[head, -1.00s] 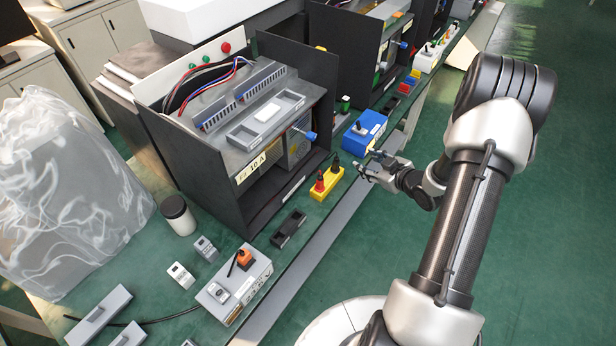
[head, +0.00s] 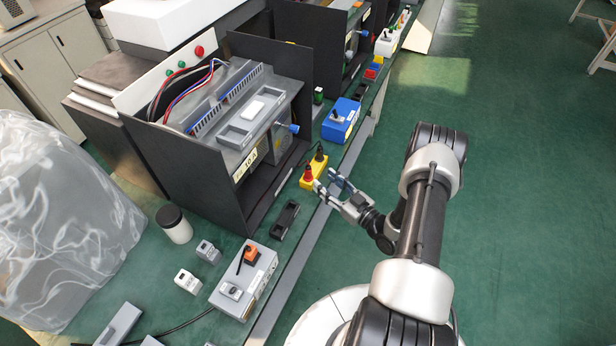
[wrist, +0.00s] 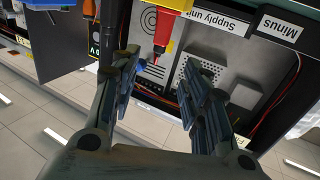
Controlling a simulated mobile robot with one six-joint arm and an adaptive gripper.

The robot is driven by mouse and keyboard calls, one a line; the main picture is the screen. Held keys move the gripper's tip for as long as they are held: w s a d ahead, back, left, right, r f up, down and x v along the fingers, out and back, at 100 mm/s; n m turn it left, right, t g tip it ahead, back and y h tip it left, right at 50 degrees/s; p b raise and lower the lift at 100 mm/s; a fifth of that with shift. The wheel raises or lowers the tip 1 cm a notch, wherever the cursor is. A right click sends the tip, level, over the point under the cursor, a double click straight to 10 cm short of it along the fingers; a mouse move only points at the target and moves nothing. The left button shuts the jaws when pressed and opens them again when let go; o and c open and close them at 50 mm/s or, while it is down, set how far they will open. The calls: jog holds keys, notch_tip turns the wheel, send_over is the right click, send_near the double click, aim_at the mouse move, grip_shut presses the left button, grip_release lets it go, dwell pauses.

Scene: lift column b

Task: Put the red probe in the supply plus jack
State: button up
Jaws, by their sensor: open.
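The red probe (head: 308,175) stands upright in the front end of a yellow holder (head: 318,170), with a black probe (head: 320,153) behind it. My gripper (head: 325,184) is open and empty, just right of the holder at the bench edge. In the wrist view the red probe (wrist: 165,22) shows at the top, beyond and between the spread fingertips (wrist: 158,72), its thin end pointing down. It looks apart from both fingers. A "Supply unit" label (wrist: 218,20) and a "Minus" label (wrist: 281,28) show there too. I cannot make out the plus jack.
A black open-fronted cabinet (head: 215,180) stands left of the holder. A blue box (head: 341,120) sits behind it, and a small black tray (head: 285,220) in front. The floor right of the bench is clear.

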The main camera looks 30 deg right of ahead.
aim_at(308, 166)
jog(key=b+x, duration=0.1)
jog(key=x, duration=0.8)
jog(key=shift+w+d+r+b, duration=0.1)
jog(key=shift+w+r+b, duration=0.1)
jog(key=shift+b, duration=0.2)
grip_shut()
